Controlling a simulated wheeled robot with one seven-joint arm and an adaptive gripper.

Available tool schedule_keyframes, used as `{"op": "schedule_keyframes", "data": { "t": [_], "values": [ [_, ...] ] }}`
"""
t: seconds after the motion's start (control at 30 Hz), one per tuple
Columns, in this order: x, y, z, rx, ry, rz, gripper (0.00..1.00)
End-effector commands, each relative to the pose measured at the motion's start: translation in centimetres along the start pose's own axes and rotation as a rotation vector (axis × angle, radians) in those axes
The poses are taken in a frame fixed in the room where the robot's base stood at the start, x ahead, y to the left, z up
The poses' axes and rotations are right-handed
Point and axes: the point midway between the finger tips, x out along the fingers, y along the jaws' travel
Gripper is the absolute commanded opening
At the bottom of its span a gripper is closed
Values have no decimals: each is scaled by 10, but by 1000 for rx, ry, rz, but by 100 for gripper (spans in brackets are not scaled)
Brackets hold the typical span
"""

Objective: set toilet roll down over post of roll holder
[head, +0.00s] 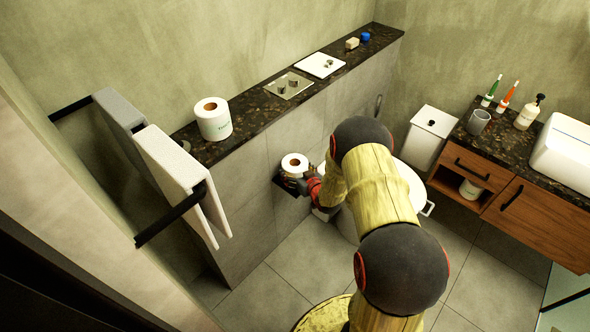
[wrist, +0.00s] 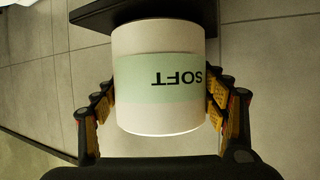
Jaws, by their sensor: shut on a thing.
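A white toilet roll (head: 295,162) stands upright against the tiled half wall, its open core facing up. In the wrist view the roll (wrist: 160,110) shows a pale green band with the word SOFT upside down. My gripper (head: 304,181) is shut on the roll, with one jointed finger on each side in the wrist view (wrist: 160,105). The black roll holder (head: 284,184) shows at the roll's lower end; its flat plate also shows at the top of the wrist view (wrist: 90,15). The post is hidden, and I cannot tell whether the roll touches the plate.
Another roll (head: 213,122) stands on the dark stone ledge (head: 255,103) above. Towels (head: 180,170) hang on a black rail at left. The toilet (head: 410,185) is right of the holder, partly behind my arm. A wooden vanity (head: 530,215) stands at far right.

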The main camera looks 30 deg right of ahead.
Motion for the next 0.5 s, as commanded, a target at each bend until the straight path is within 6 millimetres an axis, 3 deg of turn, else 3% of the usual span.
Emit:
{"op": "schedule_keyframes", "data": {
  "t": [0.23, 0.27, 0.5],
  "values": [
    [0, 0, 0, 0, 1, 0, 45],
    [0, 0, 0, 0, 1, 0, 73],
    [0, 0, 0, 0, 1, 0, 86]
  ]
}}
